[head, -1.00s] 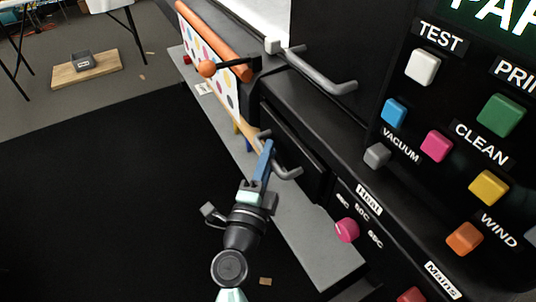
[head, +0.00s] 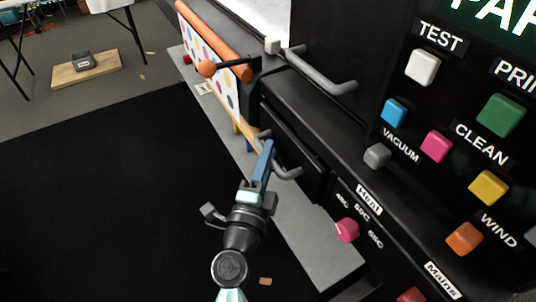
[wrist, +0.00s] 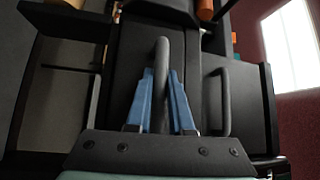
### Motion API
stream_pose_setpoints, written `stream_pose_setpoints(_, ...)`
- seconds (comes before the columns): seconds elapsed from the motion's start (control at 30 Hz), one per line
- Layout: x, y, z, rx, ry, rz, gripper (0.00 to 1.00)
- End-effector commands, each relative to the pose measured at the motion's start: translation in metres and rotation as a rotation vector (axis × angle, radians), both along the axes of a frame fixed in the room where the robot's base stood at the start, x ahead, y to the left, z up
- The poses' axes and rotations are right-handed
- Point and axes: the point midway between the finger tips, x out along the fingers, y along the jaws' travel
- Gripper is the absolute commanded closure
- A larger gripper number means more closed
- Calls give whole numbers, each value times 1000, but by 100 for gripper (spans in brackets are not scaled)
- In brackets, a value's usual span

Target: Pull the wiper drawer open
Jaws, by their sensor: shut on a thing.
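The drawer (head: 297,158) has a black front on the side of the black machine, below a long ledge. Its grey bar handle (head: 290,173) sticks out toward the lower left. My gripper (head: 267,148) reaches it from below with blue fingers. In the wrist view the same handle (wrist: 162,60) runs between the two blue fingers of my gripper (wrist: 161,85), which are shut on it. The fingers hide part of the handle in the head view. I cannot tell how far the drawer stands out, and no label on it is readable.
A larger grey handle (head: 320,75) is on the machine above. A control panel with coloured buttons (head: 489,187) and a pink knob (head: 347,230) are to the right. A grey shelf (head: 305,235) runs below the drawer. The dark floor at left is clear.

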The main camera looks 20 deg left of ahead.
Motion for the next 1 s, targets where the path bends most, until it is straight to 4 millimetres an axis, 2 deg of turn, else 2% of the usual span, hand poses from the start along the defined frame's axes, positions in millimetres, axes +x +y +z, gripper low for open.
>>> stream_pose_setpoints(0.13, -14, 12, 1, -3, 5, 3, 100)
stream_pose_setpoints(0.4, -68, 53, 2, -3, 6, 3, 100)
stream_pose_setpoints(0.5, -79, 62, 1, -2, 3, 2, 100)
stream_pose_setpoints(0.87, -84, 65, -1, -1, 0, 1, 100)
stream_pose_setpoints(0.9, -84, 65, -1, 0, 0, 1, 77)
stream_pose_setpoints(1.0, -84, 65, -1, 0, 1, 1, 59)
